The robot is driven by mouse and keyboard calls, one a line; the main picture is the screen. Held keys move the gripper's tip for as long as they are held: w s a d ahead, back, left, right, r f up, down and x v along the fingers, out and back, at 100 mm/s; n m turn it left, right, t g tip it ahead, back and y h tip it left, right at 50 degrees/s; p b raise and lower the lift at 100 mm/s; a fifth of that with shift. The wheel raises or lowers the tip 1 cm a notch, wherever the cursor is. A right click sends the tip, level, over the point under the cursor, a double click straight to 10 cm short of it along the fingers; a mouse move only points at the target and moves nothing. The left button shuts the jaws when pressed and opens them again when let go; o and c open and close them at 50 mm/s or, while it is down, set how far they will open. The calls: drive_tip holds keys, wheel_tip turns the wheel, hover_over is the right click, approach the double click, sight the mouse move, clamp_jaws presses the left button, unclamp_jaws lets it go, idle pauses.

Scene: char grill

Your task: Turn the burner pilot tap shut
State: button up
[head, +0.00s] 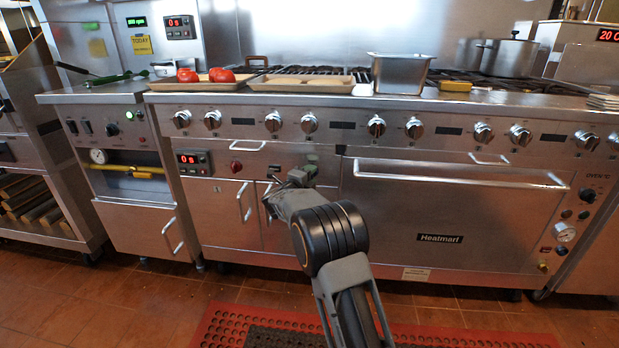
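My gripper (308,171) is at the front panel of the steel range, just below the row of burner knobs. Its fingers are small and partly hidden by my own wrist, so I cannot tell whether they are open or shut. I cannot clearly make out the pilot tap; a small fitting (313,158) shows on the panel at the fingertips, and whether they touch it is unclear.
Burner knobs (376,126) line the range front. Door handles (244,202) and the long oven handle (460,180) stick out on either side of my arm. Trays with tomatoes (222,75) and a steel pan (401,74) stand on top. A red mat (240,322) lies on the floor.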

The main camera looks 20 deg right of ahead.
drive_tip(key=o, duration=0.4)
drive_tip(key=p+v, duration=0.4)
drive_tip(key=v, duration=1)
drive_tip(key=shift+d, duration=0.1)
drive_tip(key=s+a+r+n+t+y+p, duration=0.25)
drive_tip(key=r+n+y+p, duration=0.5)
drive_tip(key=r+p, duration=0.4)
drive_tip(key=s+a+r+n+t+y+p, duration=0.15)
drive_tip(key=a+r+n+y+p, duration=0.4)
drive_tip(key=r, duration=0.85)
drive_tip(key=s+d+r+n+g+p, duration=0.1)
drive_tip(key=s+r+n+g+p, duration=0.2)
drive_tip(key=s+p, duration=0.4)
drive_tip(key=s+d+r+n+g+y+p, duration=0.1)
drive_tip(key=s+d+r+n+g+p, duration=0.1)
drive_tip(key=s+r+n+g+p, duration=0.2)
drive_tip(key=s+d+r+n+g+p, duration=0.1)
drive_tip(key=s+r+n+g+p, duration=0.3)
drive_tip(key=s+n+p, duration=0.4)
drive_tip(key=shift+s+d+r+n+p, duration=0.15)
drive_tip(key=shift+s+p, duration=0.25)
drive_tip(key=shift+s, duration=0.85)
drive_tip(key=shift+s+d+r+n+p, duration=0.1)
drive_tip(key=shift+s+p, duration=0.3)
drive_tip(key=shift+s, duration=0.85)
drive_tip(key=shift+s+d+r+n+p, duration=0.15)
drive_tip(key=shift+s+p, duration=0.25)
drive_tip(key=shift+s, duration=0.85)
